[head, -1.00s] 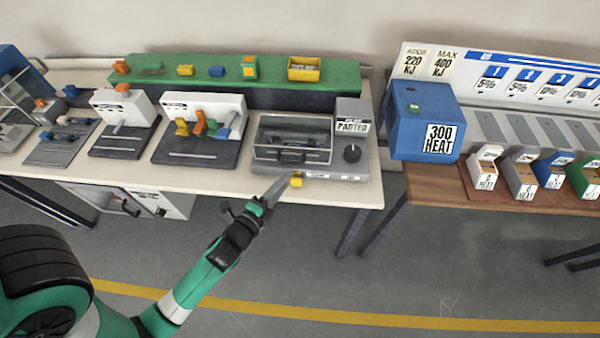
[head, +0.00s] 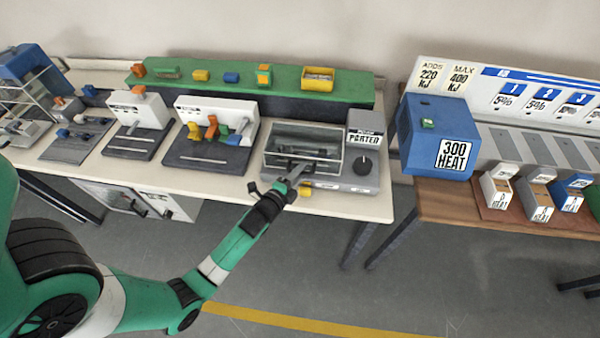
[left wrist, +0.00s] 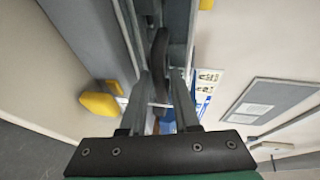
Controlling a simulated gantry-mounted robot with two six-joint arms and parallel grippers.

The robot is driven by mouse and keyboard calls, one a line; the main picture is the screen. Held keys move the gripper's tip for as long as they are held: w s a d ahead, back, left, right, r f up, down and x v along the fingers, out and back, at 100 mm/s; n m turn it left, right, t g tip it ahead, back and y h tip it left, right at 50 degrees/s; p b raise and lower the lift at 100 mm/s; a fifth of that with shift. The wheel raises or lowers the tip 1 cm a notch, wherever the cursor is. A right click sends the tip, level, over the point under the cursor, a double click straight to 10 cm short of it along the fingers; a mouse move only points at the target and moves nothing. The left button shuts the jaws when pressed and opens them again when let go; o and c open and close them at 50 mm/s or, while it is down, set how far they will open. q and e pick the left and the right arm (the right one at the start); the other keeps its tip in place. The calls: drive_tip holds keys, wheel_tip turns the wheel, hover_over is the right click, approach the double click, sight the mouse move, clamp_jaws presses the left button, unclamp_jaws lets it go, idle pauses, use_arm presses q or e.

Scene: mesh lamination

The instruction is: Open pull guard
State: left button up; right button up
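The pull guard (head: 303,152) is a clear box-like cover with a light frame on a grey machine (head: 345,180) at the right end of the left table. It looks closed, with a dark handle on its front. In the left wrist view the dark, curved handle (left wrist: 161,62) lies between the two fingers of my left gripper (left wrist: 161,88), with gaps beside it, so the fingers look open around it. In the head view my left gripper (head: 296,174) is at the guard's front and partly hides the handle. My right gripper is not in view.
A yellow part (head: 305,190) sits at the machine's front edge; it also shows in the left wrist view (left wrist: 101,104). A knob (head: 362,165) is to the right. Other fixtures (head: 212,135) stand to the left. A blue heat box (head: 425,125) stands on the right table.

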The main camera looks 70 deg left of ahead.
use_arm(q)
drive_tip(key=shift+c, duration=0.3)
clamp_jaws()
idle(1.2)
